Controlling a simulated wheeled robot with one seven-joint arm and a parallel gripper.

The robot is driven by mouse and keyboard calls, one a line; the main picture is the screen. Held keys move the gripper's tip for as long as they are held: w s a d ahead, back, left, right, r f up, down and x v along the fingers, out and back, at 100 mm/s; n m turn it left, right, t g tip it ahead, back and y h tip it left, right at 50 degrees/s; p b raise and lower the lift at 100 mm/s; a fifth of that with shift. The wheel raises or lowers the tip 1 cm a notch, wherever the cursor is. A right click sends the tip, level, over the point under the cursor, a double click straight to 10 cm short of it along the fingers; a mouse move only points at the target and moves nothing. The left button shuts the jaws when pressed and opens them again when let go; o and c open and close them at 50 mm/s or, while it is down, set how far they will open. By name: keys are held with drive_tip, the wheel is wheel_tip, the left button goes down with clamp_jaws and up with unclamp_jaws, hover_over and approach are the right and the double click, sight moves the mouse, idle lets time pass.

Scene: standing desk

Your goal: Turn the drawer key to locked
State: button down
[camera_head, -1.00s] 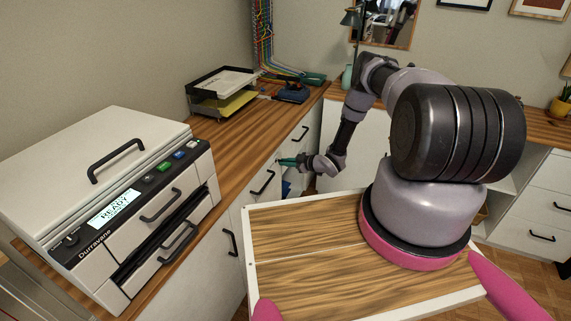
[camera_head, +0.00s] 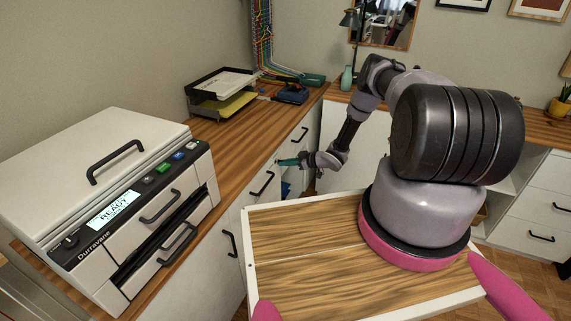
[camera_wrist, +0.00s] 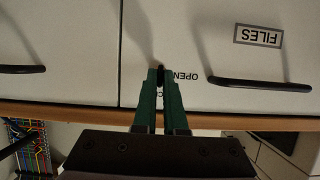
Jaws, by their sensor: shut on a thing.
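My gripper (camera_wrist: 160,78) has green fingers shut on the small dark key (camera_wrist: 160,68) at the drawer front. The fingertips hide most of the key, so its exact angle is unclear. The word OPEN is printed beside the fingertips in the wrist view, upside down; another word next to it is mostly covered. The drawer front (camera_wrist: 215,40) is white, with a FILES label (camera_wrist: 258,36) and a black bar handle (camera_wrist: 266,84). In the head view my gripper (camera_head: 288,161) meets the cabinet front below the wooden desktop, and the key is too small to see.
A white printer (camera_head: 110,180) reading READY stands on the desktop at left. A paper tray (camera_head: 222,90) sits farther back. Black handles (camera_head: 262,183) stick out of the cabinet front near my gripper. Another handle (camera_wrist: 22,69) shows at left in the wrist view.

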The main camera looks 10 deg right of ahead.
drive_tip(key=c, duration=1)
unclamp_jaws()
drive_tip(key=v, duration=1)
drive_tip(key=shift+s+d+r, duration=0.15)
drive_tip(key=shift+d+r, duration=0.05)
drive_tip(key=shift+d, duration=0.1)
